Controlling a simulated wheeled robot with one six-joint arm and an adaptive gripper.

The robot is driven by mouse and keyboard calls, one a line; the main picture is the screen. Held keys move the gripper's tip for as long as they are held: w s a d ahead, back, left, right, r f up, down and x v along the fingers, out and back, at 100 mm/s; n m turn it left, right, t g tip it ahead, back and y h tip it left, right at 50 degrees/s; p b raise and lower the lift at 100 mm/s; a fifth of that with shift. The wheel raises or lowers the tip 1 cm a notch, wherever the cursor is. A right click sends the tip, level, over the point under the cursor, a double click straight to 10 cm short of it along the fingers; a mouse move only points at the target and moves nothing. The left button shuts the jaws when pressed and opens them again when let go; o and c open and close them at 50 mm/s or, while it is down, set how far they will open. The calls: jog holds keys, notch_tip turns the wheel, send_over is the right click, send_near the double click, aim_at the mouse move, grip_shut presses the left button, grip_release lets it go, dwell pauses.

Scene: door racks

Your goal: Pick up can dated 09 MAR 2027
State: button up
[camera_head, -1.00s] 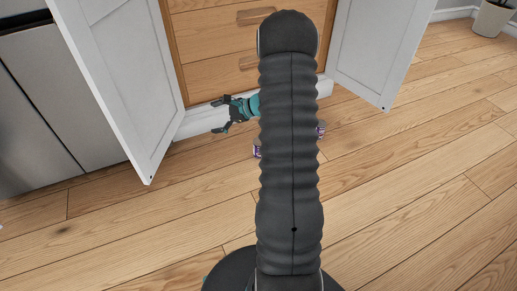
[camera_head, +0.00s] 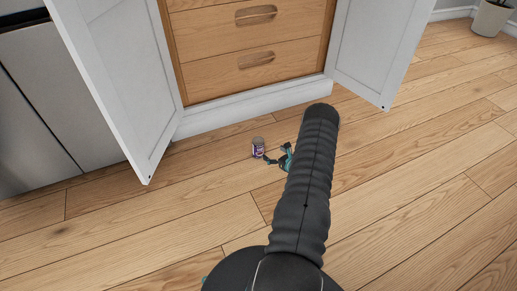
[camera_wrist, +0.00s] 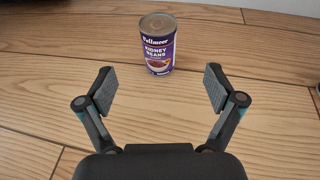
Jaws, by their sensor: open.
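A purple can (camera_head: 258,148) with a silver top stands upright on the wooden floor in front of the cabinet. In the wrist view this can (camera_wrist: 158,46) shows a "Kidney Beans" label; I cannot see a date on it. My gripper (camera_wrist: 160,90) is open and empty, its two fingers spread wide. The can stands beyond the fingertips, roughly centred between them. In the head view my gripper (camera_head: 277,155) is low, close to the can's right side. A sliver of another purple can (camera_wrist: 239,104) shows at the right edge of the wrist view; my arm appears to hide it in the head view.
Open white cabinet doors stand left (camera_head: 125,85) and right (camera_head: 378,50). Wooden drawers (camera_head: 250,50) and a white plinth (camera_head: 250,110) lie behind the can. A grey appliance (camera_head: 40,110) is at far left. The floor (camera_head: 130,225) in front is clear.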

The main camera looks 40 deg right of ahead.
send_near(258, 140)
jog(key=w+f, duration=0.3)
jog(key=shift+w+d+b, duration=0.1)
jog(key=shift+w+b, duration=0.15)
jog(key=shift+b, duration=0.05)
jog(key=shift+r+x, duration=0.1)
jog(key=shift+x, duration=1.35)
jog(key=shift+r+x, duration=0.15)
jog(key=shift+x, duration=1.35)
jog(key=c, duration=1.4)
jog(key=shift+c, duration=0.5)
jog(key=shift+r, duration=0.15)
